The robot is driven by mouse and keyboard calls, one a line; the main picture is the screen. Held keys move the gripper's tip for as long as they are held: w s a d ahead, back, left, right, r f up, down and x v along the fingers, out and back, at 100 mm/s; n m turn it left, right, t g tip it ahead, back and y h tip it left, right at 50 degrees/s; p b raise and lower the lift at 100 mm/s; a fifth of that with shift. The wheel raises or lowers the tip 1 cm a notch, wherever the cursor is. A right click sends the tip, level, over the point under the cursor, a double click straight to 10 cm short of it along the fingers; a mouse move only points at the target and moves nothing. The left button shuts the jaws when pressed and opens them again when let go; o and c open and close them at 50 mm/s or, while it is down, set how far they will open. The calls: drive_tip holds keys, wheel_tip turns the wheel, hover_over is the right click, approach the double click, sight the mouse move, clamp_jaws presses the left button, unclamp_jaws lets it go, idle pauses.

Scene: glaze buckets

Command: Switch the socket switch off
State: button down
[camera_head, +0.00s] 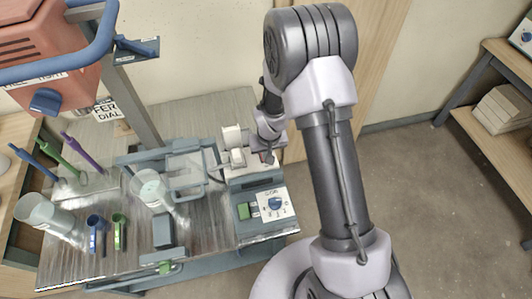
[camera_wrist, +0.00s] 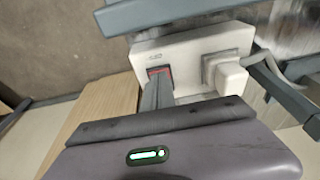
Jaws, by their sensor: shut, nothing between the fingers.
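The white socket block (camera_wrist: 180,50) fills the upper middle of the wrist view.
A control box (camera_head: 272,203) with a blue knob and green button is in front of the socket. A grey bar crosses above the socket in the wrist view.

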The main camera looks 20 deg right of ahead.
drive_tip(key=shift+s, duration=0.2)
drive_tip(key=shift+w, duration=0.2)
drive_tip(key=shift+w+r+p, duration=0.3)
drive_tip(key=shift+w, duration=0.4)
